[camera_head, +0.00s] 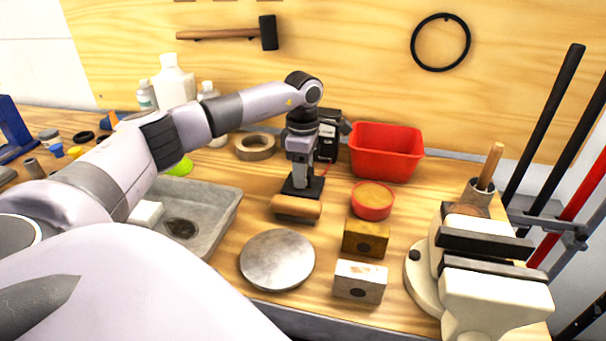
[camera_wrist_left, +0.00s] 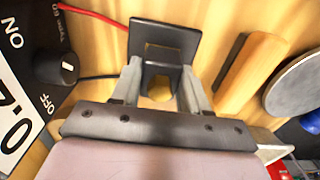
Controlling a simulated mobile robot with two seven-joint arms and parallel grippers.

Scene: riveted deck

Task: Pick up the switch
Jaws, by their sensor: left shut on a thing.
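A small black piece, which I take to be the switch (camera_head: 312,191), stands on the wooden workbench under my left gripper (camera_head: 301,175). In the left wrist view the switch (camera_wrist_left: 166,38) has a dark square plate and a raised part between my fingers. My left gripper (camera_wrist_left: 163,85) is shut on it, one finger on each side. The fingers hide part of it, and I cannot tell whether it is lifted off the bench. My right gripper is not in view.
A wooden block (camera_head: 297,207) lies close in front. A black device with a dial (camera_wrist_left: 68,67) and red wire (camera_wrist_left: 97,14) is beside it. A red bin (camera_head: 386,152), round red-rimmed tin (camera_head: 372,200), metal disc (camera_head: 277,260), grey tray (camera_head: 222,220) and vise (camera_head: 485,280) surround the spot.

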